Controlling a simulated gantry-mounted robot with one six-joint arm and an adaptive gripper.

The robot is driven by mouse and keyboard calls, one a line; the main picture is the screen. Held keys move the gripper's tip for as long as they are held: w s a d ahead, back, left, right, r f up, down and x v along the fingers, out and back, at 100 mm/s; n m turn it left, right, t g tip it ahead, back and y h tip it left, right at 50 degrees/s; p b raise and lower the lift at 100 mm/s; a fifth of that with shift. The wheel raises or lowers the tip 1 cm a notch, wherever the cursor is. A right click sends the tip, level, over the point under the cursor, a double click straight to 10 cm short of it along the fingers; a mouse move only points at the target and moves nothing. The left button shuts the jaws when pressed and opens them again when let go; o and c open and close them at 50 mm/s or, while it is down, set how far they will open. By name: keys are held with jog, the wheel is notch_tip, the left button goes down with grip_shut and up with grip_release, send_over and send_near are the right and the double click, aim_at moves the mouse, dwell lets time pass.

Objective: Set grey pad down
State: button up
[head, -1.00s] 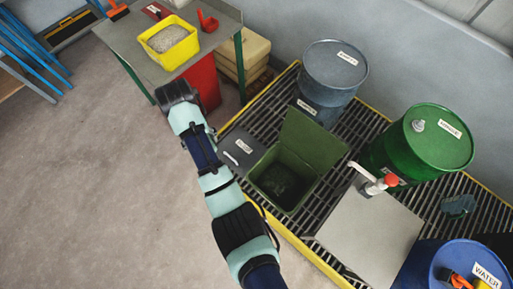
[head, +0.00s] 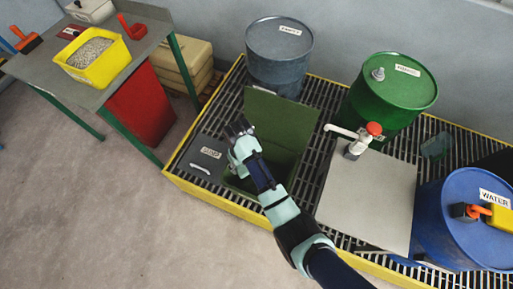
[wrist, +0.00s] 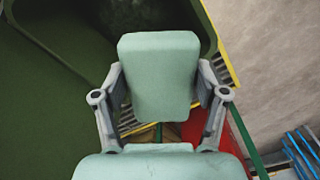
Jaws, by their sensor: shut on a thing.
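A pale grey-green pad (wrist: 158,78), a rounded block, is held between the two dark fingers of my gripper (wrist: 160,98) in the wrist view. In the head view my gripper (head: 238,128) is over the back left part of an open green bin (head: 232,181); I cannot make out the pad there. The bin's lid (head: 277,118) stands raised behind the opening. In the wrist view the green lid and bin lie below and beyond the pad, clear of it as far as I can tell.
A dark labelled box (head: 203,158) stands left of the bin on the yellow-edged grating. A grey panel (head: 368,205) and a white tap with a red knob (head: 374,129) are right of it. Grey (head: 279,65), green (head: 395,90) and blue (head: 465,220) drums stand around.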

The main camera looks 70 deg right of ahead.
jog(key=s+d+f+m+b, duration=0.25)
jog(key=s+d+f, duration=0.25)
jog(key=s+f, duration=0.35)
jog(key=shift+n, duration=0.25)
jog(key=f+b, duration=0.4)
jog(key=f, duration=0.2)
jog(key=f+b, duration=0.3)
jog(key=f, duration=0.3)
jog(key=f+b, duration=0.4)
jog(key=f, duration=0.3)
jog(key=shift+s+a+f+b, duration=0.1)
jog(key=shift+s+a+b, duration=0.2)
jog(key=shift+b, duration=0.05)
jog(key=shift+f, duration=0.2)
jog(key=o, duration=1)
jog(key=shift+r, duration=0.1)
notch_tip(320, 180, up, 12)
jog(key=p, duration=0.7)
jog(key=shift+r, duration=0.15)
